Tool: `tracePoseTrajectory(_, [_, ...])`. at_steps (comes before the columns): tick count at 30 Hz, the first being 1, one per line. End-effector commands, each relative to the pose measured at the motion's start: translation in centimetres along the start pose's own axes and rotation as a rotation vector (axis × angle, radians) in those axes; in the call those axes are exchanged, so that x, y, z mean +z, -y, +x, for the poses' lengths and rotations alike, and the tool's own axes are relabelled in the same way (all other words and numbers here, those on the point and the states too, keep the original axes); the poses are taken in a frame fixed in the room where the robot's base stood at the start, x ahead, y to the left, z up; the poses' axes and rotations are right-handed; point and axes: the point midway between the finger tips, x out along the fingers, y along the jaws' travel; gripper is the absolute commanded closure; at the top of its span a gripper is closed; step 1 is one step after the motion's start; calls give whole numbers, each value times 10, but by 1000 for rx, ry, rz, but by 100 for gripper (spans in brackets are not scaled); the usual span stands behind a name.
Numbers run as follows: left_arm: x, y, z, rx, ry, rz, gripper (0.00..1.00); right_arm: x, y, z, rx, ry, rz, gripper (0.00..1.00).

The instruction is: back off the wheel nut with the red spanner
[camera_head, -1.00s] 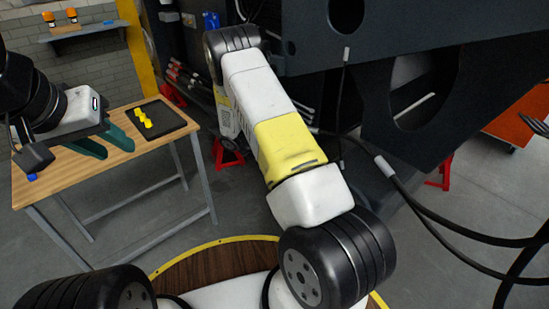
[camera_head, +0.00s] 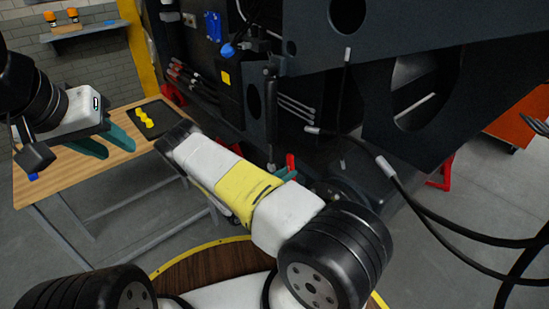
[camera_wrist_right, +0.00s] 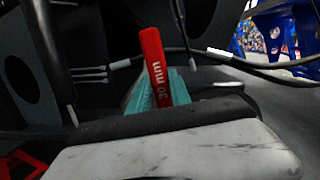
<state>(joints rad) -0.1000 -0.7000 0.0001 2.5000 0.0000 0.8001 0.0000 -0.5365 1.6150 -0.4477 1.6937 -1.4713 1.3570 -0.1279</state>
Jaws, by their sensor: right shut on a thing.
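The red spanner (camera_wrist_right: 154,65), marked "30 mm", is between the teal fingers of my right gripper (camera_wrist_right: 158,92) in the right wrist view. The gripper is shut on it, and the red handle sticks up past the fingers. In the head view, a small piece of the red spanner (camera_head: 290,161) and the teal right fingers (camera_head: 284,174) show just beyond my right forearm, close to the dark chassis. The spanner's jaw end is hidden. I cannot make out the wheel nut in either view. My left gripper (camera_head: 104,142) is open and empty over the workbench.
The wooden workbench (camera_head: 70,170) stands at left with a black tray (camera_head: 158,112) holding yellow pieces. The dark chassis (camera_head: 420,40) fills the upper right. Black cables (camera_head: 440,232) hang at right. An orange cabinet (camera_head: 525,122) stands far right. Grey floor is open at lower right.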

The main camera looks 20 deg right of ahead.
Motion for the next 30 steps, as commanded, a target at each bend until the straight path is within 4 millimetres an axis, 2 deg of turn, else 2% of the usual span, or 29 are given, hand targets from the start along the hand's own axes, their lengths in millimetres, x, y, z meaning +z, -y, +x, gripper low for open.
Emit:
tracePoseTrajectory(5, [0, 0, 0, 0, 0, 0, 64, 1, 0, 9, 0, 1, 2, 100])
tracePoseTrajectory(15, [0, 0, 0, 0, 0, 0, 64, -3, 0, 48, 0, 1, 2, 100])
tracePoseTrajectory(30, [0, 0, 0, 0, 0, 0, 64, -3, 1, 46, 1, 0, 2, 100])
